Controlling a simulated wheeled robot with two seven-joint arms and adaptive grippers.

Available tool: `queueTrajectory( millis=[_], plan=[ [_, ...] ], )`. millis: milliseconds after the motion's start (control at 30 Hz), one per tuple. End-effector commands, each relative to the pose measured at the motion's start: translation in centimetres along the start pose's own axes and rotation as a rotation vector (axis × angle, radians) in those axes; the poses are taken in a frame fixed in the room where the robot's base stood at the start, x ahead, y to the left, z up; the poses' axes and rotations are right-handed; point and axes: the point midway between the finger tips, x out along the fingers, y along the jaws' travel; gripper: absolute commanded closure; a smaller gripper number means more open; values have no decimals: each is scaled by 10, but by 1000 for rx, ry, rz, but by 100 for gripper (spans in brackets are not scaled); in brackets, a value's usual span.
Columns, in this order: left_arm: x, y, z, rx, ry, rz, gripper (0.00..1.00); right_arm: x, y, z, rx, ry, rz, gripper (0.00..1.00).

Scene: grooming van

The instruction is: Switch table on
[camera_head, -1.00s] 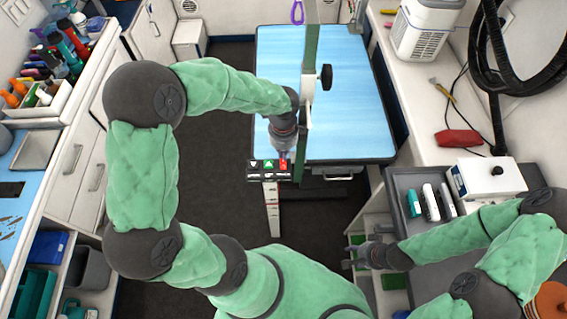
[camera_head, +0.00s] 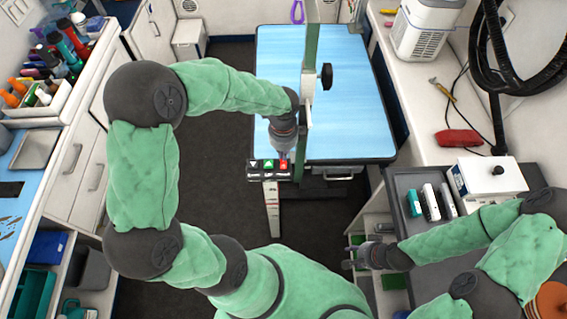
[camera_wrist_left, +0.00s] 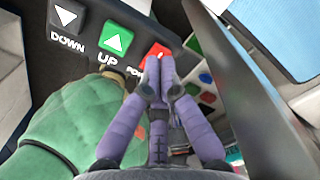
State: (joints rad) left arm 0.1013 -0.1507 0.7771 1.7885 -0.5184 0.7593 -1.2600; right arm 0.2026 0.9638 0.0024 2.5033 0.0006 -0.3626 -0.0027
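The grooming table (camera_head: 350,110) has a light blue top with a dark rim. In the head view the left gripper (camera_head: 284,154) is just over the panel's right end. My right gripper (camera_head: 350,252) is open and empty, away from the table.
A green post with a black knob (camera_head: 326,77) rises beside my left gripper. The right counter holds a grey tray (camera_head: 405,180) with clippers and a white box (camera_head: 492,180). Bottles stand on the left counter. Dark floor (camera_head: 215,150) between is clear.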

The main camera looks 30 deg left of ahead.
Motion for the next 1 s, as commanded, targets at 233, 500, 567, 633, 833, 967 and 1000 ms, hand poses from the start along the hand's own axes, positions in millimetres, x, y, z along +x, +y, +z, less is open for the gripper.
queueTrajectory(
  millis=[233, 500, 567, 633, 833, 967, 1000],
  plan=[
    [4, 0, 0, 0, 0, 0, 100, 2, 1, 0, 0, 0, 0, 60],
    [7, 0, 0, 0, 0, 1, 100, 4, 2, 0, 0, 0, 0, 60],
    [8, 0, 0, 0, 0, 1, 100, 5, 2, 0, 0, 0, 0, 60],
    [9, 0, 0, 0, 0, 1, 100, 5, 2, 0, 0, 0, 0, 60],
    [11, 0, 0, 0, 0, 1, 100, 7, 2, 0, 0, 0, 0, 60],
    [13, 0, 0, 0, 0, 1, 100, 8, 3, 0, 0, 0, 0, 60],
    [14, 0, 0, 0, 0, 1, 100, 8, 3, 0, 0, 0, 0, 60]
  ],
)
